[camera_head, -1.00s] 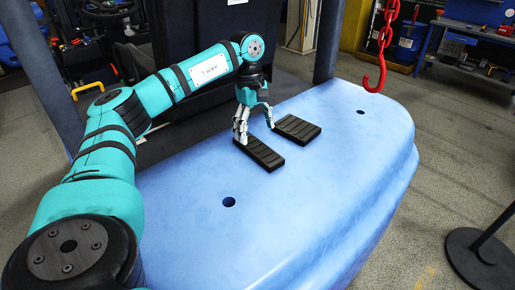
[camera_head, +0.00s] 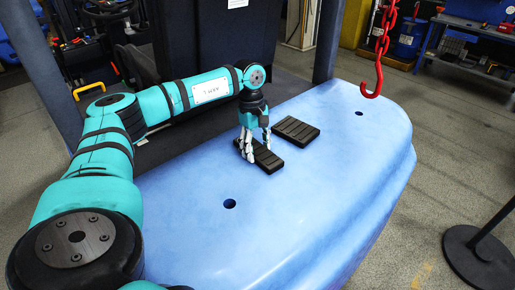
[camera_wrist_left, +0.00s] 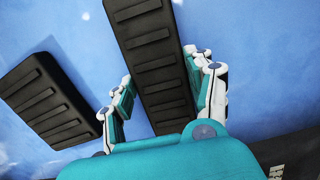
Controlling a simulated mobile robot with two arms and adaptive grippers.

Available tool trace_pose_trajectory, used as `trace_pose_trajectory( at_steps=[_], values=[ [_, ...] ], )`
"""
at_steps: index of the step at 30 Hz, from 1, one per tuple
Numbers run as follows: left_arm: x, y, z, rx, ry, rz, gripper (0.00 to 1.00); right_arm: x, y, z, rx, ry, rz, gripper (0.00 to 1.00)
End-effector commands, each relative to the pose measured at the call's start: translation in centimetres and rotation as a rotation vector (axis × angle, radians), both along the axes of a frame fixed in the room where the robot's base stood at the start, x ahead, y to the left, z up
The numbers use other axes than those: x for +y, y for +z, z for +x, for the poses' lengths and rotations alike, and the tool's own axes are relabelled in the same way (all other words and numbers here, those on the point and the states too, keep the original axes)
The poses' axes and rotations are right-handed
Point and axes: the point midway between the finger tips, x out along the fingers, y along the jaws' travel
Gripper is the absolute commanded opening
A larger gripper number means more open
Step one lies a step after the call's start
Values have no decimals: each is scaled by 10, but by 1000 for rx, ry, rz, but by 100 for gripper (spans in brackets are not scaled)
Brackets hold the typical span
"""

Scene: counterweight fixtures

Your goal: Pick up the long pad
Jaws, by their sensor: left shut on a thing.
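The long pad (camera_head: 269,161) is a black ribbed block lying flat on the blue surface (camera_head: 320,185) in the head view. My left gripper (camera_head: 259,152) is over its far left part, with its fingers at the pad's two long sides, and is shut on it. In the left wrist view the long pad (camera_wrist_left: 150,45) runs up between the fingers (camera_wrist_left: 158,75). No lift off the surface shows. A second, shorter-looking black ribbed pad (camera_head: 297,130) lies just to the right, apart from the gripper; it is at the left in the wrist view (camera_wrist_left: 45,100). My right gripper is not in view.
A red hook on a chain (camera_head: 372,82) hangs above the far right edge of the blue surface. Dark posts rise behind it. A round black stand base (camera_head: 486,256) is on the floor at right. The front of the blue surface is clear except for a small hole (camera_head: 229,203).

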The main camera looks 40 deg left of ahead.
Motion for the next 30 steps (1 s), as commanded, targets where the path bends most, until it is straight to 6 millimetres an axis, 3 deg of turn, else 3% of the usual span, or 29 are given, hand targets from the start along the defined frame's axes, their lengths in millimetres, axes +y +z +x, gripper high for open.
trace_pose_trajectory(
  at_steps=[1, 6, 17, 24, 30],
  values=[
    [0, 0, 0, -1, 0, 0, 36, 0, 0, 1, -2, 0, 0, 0],
    [0, 1, 0, -2, 0, 0, 17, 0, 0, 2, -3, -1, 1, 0],
    [0, 6, 1, -4, 1, -1, 16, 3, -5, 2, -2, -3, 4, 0],
    [0, 33, 1, -7, -1, -1, 16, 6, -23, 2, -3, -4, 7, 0],
    [30, 34, -34, -2, 4, 2, 16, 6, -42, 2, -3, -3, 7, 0]
  ],
)
